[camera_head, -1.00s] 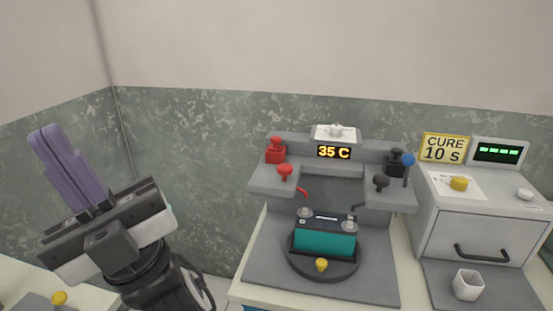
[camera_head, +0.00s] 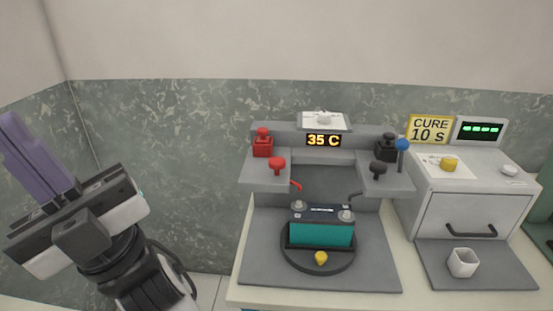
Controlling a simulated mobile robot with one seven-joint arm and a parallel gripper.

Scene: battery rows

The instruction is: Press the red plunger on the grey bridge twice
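The grey bridge (camera_head: 325,130) stands on the bench with a lit "35 C" display. A red plunger (camera_head: 277,163) with a round mushroom head stands on its left shelf, in front of a red clamp-like block (camera_head: 262,143). A black plunger (camera_head: 378,168) is on the right shelf. A teal battery (camera_head: 321,232) sits below the bridge on a round dark turntable. My gripper (camera_head: 22,140) is at the far left, raised and well apart from the bridge. Its purple fingers look close together, with nothing visible between them.
At right is a grey oven-like box (camera_head: 465,215) with a handle, a yellow knob (camera_head: 449,164) and a "CURE 10 s" sign (camera_head: 430,129). A white cup (camera_head: 462,262) stands before it. A blue ball-topped lever (camera_head: 402,145) rises at the bridge's right. The space between my gripper and the bridge is clear.

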